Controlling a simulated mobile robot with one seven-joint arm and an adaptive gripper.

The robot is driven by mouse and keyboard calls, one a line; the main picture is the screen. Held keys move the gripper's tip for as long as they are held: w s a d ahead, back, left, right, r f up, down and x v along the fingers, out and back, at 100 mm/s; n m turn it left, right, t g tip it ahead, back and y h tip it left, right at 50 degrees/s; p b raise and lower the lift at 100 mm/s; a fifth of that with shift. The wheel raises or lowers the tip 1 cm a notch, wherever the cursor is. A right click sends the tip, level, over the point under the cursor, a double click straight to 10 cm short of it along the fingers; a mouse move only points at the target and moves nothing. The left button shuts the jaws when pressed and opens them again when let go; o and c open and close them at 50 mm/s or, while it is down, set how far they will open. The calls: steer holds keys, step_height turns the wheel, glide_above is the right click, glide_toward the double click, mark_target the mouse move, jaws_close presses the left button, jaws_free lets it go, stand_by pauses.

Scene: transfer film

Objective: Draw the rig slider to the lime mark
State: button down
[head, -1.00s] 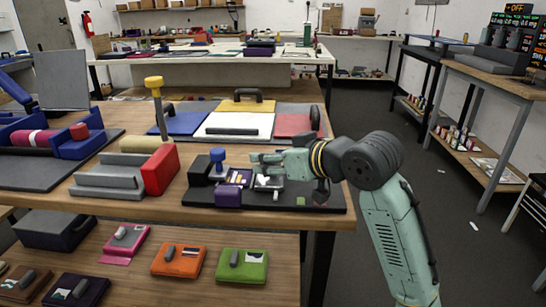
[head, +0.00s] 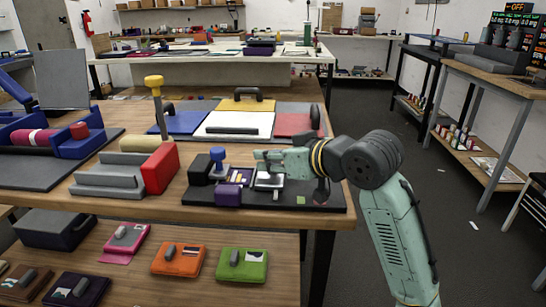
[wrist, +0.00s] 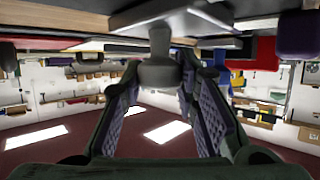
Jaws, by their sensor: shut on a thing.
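The rig (head: 325,197) is a dark base on the near table, with a purple block and a blue knob at its left. Its slider (head: 269,182), a silver plate, sits near the middle of the base. The lime mark (head: 301,200) is a small green square to the right of the slider, with a dark gap between them. My gripper (head: 263,160) reaches in from the right above the slider. In the wrist view its fingers are shut on a grey knob (wrist: 159,74), which joins a silver plate (wrist: 180,27). The far finger is partly hidden in the head view.
A red block (head: 160,168) and grey steps stand left of the rig. The base right of the mark is clear, ending near the table's edge.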

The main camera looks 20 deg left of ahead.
steer(key=shift+d, duration=0.1)
steer(key=d, duration=0.1)
steer(key=w+d, duration=0.1)
steer(key=d, duration=0.2)
steer(key=shift+w+d, duration=0.25)
steer(key=shift+d, duration=0.15)
steer(key=c, duration=1.3)
jaws_free()
steer(key=v, duration=1.2)
